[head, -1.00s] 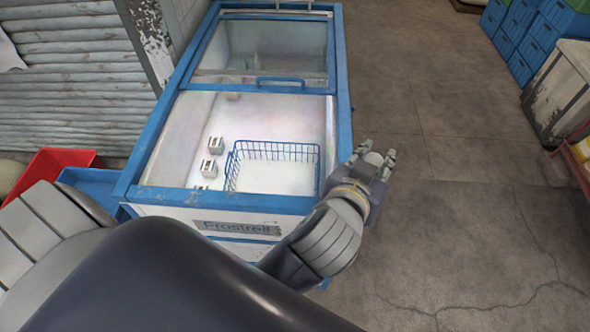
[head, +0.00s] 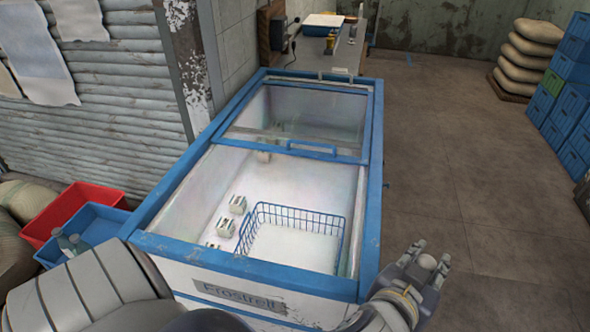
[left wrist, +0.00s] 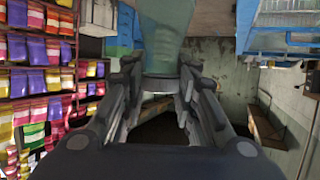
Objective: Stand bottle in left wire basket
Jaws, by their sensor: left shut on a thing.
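My left gripper (head: 428,262) is outside the chest freezer, beyond its near right corner. It is shut on a bottle, whose pale round end (head: 427,262) shows between the fingers. In the left wrist view the bottle (left wrist: 166,35) is a translucent teal body between the two finger sets; its far end is cut off by the frame. A blue wire basket (head: 345,228) sits inside the open near half of the freezer, toward the right, and looks empty. Only one basket shows. My right gripper is not in view.
The freezer's blue rim (head: 250,273) stands between gripper and basket. Small boxes (head: 238,204) lie left of the basket. A glass lid (head: 300,130) covers the far half. A blue crate (head: 100,228) with bottles (head: 66,243) and a red crate (head: 60,208) stand left.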

